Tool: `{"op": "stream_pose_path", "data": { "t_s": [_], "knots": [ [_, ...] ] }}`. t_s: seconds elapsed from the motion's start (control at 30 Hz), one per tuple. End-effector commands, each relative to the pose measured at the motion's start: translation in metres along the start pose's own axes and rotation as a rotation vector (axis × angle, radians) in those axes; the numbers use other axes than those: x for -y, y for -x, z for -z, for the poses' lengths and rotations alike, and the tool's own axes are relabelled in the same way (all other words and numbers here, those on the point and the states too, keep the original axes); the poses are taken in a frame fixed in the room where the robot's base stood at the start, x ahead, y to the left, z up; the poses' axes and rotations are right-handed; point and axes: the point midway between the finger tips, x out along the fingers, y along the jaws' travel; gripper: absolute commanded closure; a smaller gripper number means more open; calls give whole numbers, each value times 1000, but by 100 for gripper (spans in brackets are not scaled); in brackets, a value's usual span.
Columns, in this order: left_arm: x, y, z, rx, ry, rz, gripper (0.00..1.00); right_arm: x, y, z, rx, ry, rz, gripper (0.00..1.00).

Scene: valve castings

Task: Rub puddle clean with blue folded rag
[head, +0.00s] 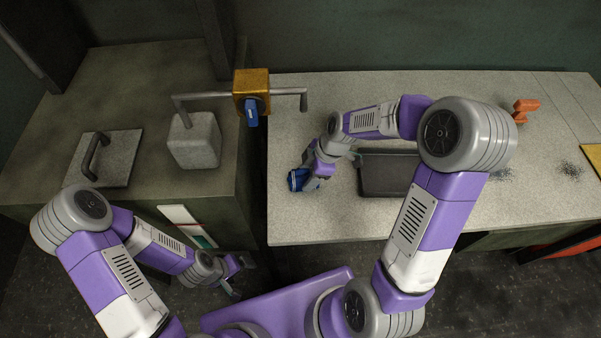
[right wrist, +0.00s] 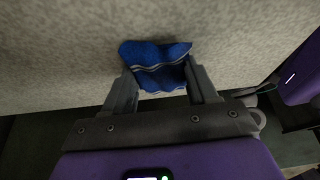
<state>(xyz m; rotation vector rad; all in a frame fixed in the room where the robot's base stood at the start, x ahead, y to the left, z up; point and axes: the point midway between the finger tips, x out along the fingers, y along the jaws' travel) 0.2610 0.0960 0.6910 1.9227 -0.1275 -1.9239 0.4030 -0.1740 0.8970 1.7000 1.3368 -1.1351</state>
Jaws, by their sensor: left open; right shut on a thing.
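The blue folded rag (head: 295,181) with pale stripes is at the left part of the light speckled bench (head: 330,222). It also shows in the right wrist view (right wrist: 156,54), bunched between the fingers. My right gripper (head: 305,178) is shut on the rag; I cannot tell whether the rag touches the bench top. My left gripper (head: 241,274) is open and empty, low in front of the green cabinet. I cannot make out a clear puddle; two dark speckled patches, one (head: 571,169) and another (head: 501,174) partly behind my right arm, lie on the right of the bench.
A dark shallow tray (head: 385,178) lies right of the rag. An orange object (head: 525,107) stands at the back right, and a yellow item (head: 593,155) at the right edge. A grey block (head: 194,140) and a handled plate (head: 115,160) sit on the left cabinet, near a yellow valve body (head: 251,82).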

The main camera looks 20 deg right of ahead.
Motion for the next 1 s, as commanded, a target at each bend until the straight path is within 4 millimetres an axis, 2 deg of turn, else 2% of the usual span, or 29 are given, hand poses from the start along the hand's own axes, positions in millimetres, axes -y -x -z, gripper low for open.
{"op": "stream_pose_path", "data": {
  "t_s": [0.43, 0.53, 1.0],
  "knots": [
    [2, -5, 0, -1, 1, 0, 17, 8, -15, 35, 0, -2, 0, 88],
    [-1, 5, 0, 0, 1, 0, 17, 7, 5, 42, -1, 0, -5, 88],
    [-12, 33, -1, -1, 1, 0, 17, 7, 42, 62, 0, 10, 2, 88]
  ]
}}
